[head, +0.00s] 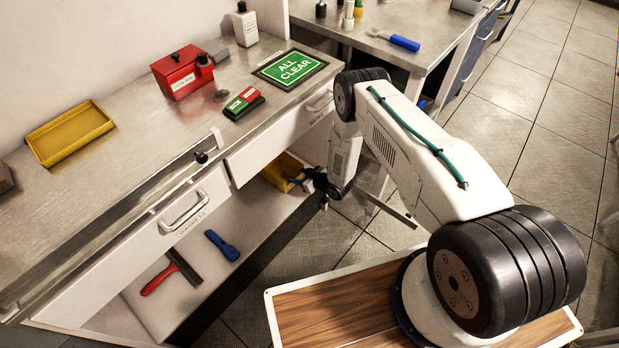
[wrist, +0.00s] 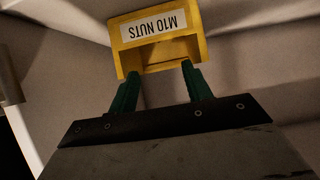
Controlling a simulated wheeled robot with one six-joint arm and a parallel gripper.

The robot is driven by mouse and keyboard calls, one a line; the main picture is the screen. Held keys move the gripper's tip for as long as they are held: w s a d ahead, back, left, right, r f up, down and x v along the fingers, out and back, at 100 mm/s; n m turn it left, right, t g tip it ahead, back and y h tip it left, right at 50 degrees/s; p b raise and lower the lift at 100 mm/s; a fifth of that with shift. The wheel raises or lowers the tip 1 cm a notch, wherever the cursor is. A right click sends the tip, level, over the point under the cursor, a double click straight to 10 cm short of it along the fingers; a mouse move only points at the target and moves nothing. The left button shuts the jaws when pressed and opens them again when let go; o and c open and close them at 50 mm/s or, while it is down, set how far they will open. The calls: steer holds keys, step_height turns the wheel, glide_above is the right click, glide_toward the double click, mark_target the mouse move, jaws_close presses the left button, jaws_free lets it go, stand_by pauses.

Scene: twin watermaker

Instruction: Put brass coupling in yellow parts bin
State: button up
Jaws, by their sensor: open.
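A yellow parts bin (wrist: 155,53) labelled M10 NUTS is straight ahead of my gripper (wrist: 160,72) in the wrist view, its label upside down there. The green fingers are open and apart, with nothing seen between them. Their tips are at the bin's near edge; I cannot tell whether they touch it. In the head view the yellow bin (head: 280,171) sits on the shelf under the bench, partly hidden by my gripper (head: 302,183) and the bench. I cannot make out a brass coupling in either view.
A shallow yellow tray (head: 70,133), a red box (head: 180,75) and a green ALL CLEAR sign (head: 290,69) are on the bench top. A drawer (head: 180,215) overhangs the shelf. A red-handled tool (head: 160,278) and a blue-handled tool (head: 222,245) lie on the shelf.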

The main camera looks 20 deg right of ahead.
steer(key=v, duration=0.4)
steer(key=shift+s+d+r, duration=0.15)
steer(key=shift+d, duration=0.05)
